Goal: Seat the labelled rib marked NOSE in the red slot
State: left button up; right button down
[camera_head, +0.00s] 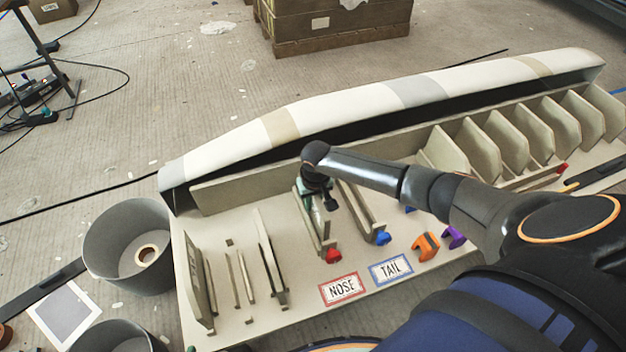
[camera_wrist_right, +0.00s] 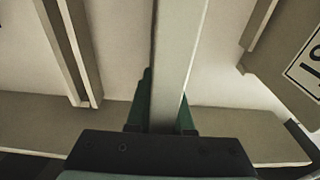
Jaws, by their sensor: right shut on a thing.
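My right gripper (camera_head: 318,197) is over the red-knob slot in the head view, its arm reaching in from the right. In the right wrist view its green fingers (camera_wrist_right: 164,118) are shut on the thin edge of a pale rib (camera_wrist_right: 181,55). I cannot read a mark on this rib or tell how deep it sits. The red knob (camera_head: 333,256) is at the slot's near end, above the red-bordered NOSE card (camera_head: 342,289). The blue-bordered TAIL card (camera_head: 390,269) lies to its right, below the blue knob (camera_head: 383,238). My left gripper is out of view.
Upright ribs (camera_head: 270,258) stand in the left part of the board. More plates (camera_head: 505,140) stand in a row on the right. The long pale mould (camera_head: 350,100) runs along the back. Orange (camera_head: 428,245) and purple (camera_head: 455,237) pieces lie right of the slots.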

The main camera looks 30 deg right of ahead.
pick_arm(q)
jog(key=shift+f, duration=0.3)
pick_arm(e)
jog(key=shift+f, duration=0.5)
jog(key=c, duration=0.7)
grip_release()
jog(key=r+p, duration=0.1)
jog(key=r, duration=0.2)
jog(key=r+p, duration=0.1)
jog(key=r, duration=0.3)
jog(key=s+r+p, duration=0.1)
jog(key=r, duration=0.3)
jog(key=shift+s+a+r, duration=0.1)
jog(key=shift+a, duration=0.05)
jog(key=shift+s+r+p, duration=0.15)
jog(key=shift+r+p, duration=0.2)
jog(key=shift+r, duration=0.3)
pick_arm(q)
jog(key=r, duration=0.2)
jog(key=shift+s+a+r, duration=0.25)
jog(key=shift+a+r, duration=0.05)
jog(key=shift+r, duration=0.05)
